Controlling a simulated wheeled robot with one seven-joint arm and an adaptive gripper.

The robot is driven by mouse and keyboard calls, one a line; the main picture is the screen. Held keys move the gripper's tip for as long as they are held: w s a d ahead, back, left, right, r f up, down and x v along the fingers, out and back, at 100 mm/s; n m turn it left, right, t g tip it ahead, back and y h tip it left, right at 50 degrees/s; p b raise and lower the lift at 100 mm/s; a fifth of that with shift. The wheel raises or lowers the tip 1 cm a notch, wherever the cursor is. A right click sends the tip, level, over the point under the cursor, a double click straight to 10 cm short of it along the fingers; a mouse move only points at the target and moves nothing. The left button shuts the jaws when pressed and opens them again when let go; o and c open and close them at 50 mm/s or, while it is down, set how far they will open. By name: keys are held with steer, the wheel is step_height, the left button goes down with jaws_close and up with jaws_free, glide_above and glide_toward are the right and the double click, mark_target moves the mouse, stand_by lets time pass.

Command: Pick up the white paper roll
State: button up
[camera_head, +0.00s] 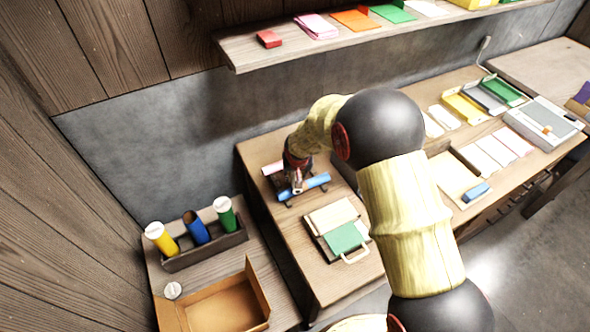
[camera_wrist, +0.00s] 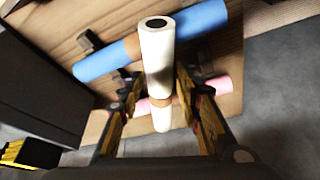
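The white paper roll (camera_wrist: 158,62) has a dark hollow end and a brown band. In the wrist view it lies lengthwise between my fingers, in front of a blue roll (camera_wrist: 100,62) and a pink roll (camera_wrist: 212,86). My gripper (camera_wrist: 157,85) is open, one finger on each side of the white roll. A gap shows on the left; the right finger is very close, and I cannot tell if it touches. In the head view my gripper (camera_head: 297,184) is over the rolls at the wooden table's far left, partly hiding the white roll.
A green folder (camera_head: 345,238) lies on the table (camera_head: 310,272) in front of the rolls. A dark rack (camera_head: 205,250) with several upright rolls and an open cardboard box (camera_head: 225,305) stand at lower left. A shelf (camera_head: 350,40) runs along the wall above.

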steer(key=c, duration=0.3)
jaws_close()
steer(key=shift+r, duration=0.1)
